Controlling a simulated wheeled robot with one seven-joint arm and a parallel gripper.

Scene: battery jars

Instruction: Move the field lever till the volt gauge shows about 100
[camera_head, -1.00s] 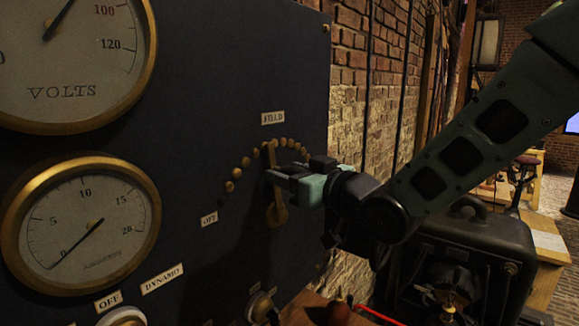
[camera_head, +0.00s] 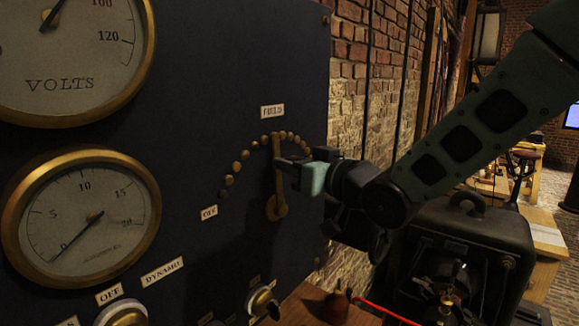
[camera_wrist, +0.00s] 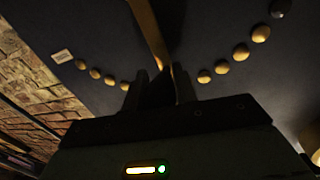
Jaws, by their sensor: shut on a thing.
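The brass field lever (camera_head: 278,178) stands nearly upright on the dark panel, its tip among the brass studs below the FIELD label (camera_head: 272,111). My gripper (camera_head: 284,163) reaches in from the right and is shut on the lever's upper part. In the wrist view, the lever (camera_wrist: 148,32) runs up from between the dark fingers (camera_wrist: 161,82). The volt gauge (camera_head: 60,84) is at the upper left, cut off by the frame's top. Its needle (camera_head: 53,16) points up and right, short of the 100 mark; the tip is out of view, so the exact reading cannot be told.
A second gauge (camera_head: 84,217) below has its needle near 0. An OFF label (camera_head: 209,212) marks the stud arc's left end. Knobs (camera_head: 262,301) line the panel bottom. A brick wall (camera_head: 360,130) and a black machine (camera_head: 465,250) stand to the right.

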